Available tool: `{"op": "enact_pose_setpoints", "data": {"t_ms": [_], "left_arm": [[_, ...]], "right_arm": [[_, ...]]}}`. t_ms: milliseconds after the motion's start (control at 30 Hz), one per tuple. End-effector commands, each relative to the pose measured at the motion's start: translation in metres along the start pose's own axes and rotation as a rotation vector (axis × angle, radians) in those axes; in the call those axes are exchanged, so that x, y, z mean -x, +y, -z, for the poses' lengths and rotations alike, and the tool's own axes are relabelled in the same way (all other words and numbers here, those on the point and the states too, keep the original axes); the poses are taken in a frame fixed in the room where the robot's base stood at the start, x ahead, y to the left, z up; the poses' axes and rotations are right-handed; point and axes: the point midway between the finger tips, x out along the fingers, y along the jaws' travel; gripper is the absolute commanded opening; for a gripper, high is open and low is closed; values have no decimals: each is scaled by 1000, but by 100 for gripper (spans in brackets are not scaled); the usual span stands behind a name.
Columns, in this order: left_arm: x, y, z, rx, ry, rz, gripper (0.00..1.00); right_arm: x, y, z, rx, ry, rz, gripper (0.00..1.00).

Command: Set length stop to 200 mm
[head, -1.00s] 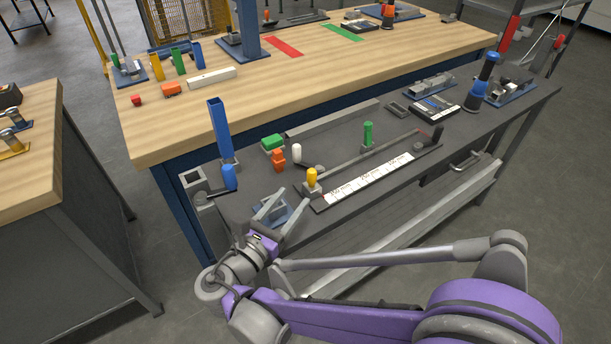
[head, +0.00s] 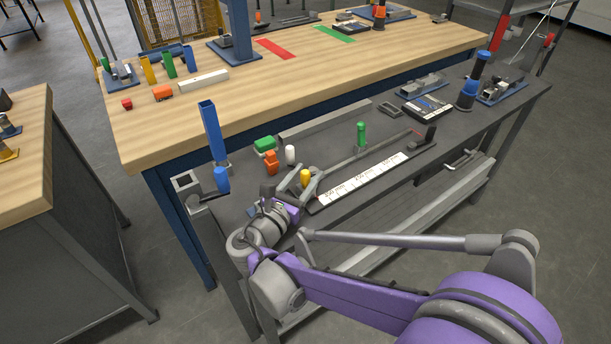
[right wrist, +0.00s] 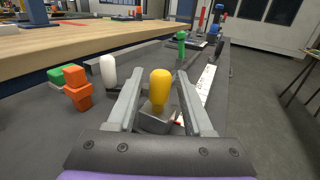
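The length stop is a dark rail with a white millimetre scale (head: 362,182) along the front of the grey bench. A yellow knob (head: 305,176) stands on a grey block at the scale's left end. A green knob (head: 361,133) stands further along, behind the scale. My right gripper (head: 302,182) is open at the left end. In the right wrist view the yellow knob (right wrist: 160,87) appears between its two fingers (right wrist: 159,76), with a gap on each side. I cannot tell how deep the knob sits between them. The scale's numbers are too small to read surely. My left gripper is out of view.
A white knob (head: 290,154), orange piece (head: 271,162) and green block (head: 265,144) stand close behind the gripper. A tall blue post (head: 212,130) and blue knob (head: 222,180) are to the left. The wooden table (head: 300,82) lies beyond.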

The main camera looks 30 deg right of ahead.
Motion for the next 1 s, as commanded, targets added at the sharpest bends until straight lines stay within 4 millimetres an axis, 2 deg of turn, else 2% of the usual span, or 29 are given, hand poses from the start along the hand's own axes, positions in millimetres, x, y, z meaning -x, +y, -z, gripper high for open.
{"op": "enact_pose_setpoints", "data": {"t_ms": [33, 200, 267, 1000], "left_arm": [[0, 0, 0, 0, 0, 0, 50], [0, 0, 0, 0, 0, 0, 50], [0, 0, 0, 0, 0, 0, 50], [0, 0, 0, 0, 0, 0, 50]], "right_arm": [[0, 0, 0, 0, 0, 0, 40], [0, 0, 0, 0, 0, 0, 9], [0, 0, 0, 0, 0, 0, 0], [0, 0, 0, 0, 1, 0, 0]]}}
